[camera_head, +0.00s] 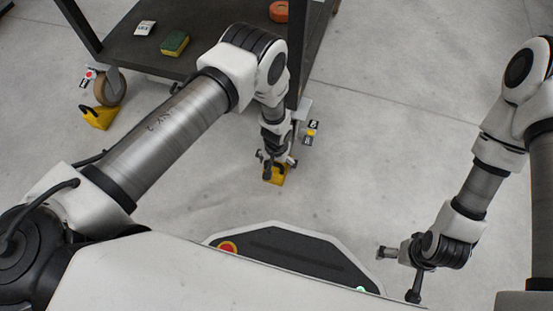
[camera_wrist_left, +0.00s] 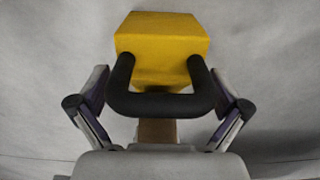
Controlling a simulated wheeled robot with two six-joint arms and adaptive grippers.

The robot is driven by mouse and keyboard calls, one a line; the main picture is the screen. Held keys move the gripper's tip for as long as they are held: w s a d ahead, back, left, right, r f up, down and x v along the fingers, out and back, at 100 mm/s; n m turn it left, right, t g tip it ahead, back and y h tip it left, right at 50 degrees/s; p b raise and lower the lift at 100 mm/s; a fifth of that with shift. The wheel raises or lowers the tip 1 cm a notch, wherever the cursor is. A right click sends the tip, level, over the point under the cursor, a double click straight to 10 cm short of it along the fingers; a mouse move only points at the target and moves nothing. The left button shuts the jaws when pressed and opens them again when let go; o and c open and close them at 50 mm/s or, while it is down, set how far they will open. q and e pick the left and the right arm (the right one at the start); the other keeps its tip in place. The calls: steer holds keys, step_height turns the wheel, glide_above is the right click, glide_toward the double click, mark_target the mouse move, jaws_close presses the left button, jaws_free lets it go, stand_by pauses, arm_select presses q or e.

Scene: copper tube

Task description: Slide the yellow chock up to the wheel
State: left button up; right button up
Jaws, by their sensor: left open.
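A yellow chock (camera_head: 280,176) with a dark U-shaped handle stands on the floor under my left gripper (camera_head: 275,162). The left wrist view shows the chock (camera_wrist_left: 160,45) top centre, its black handle (camera_wrist_left: 160,105) towards me. My left gripper is open, with one finger on each side of the handle and a gap on both sides. Another yellow chock (camera_head: 98,118) with a dark handle sits by the brown caster wheel (camera_head: 109,88) at the left. Near the left gripper, my arm covers most of the cart's near right corner, and no wheel shows clearly there. My right gripper (camera_head: 399,272) hangs low at the right, away from the chocks.
A dark cart shelf (camera_head: 130,45) bears a yellow-green block (camera_head: 174,43), a white card (camera_head: 145,28) and an orange object (camera_head: 279,11). A dark post stands beside my left forearm. The right floor is clear.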

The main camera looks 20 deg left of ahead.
arm_select(q)
step_height(320, 180, up, 12)
stand_by(0.3)
stand_by(0.4)
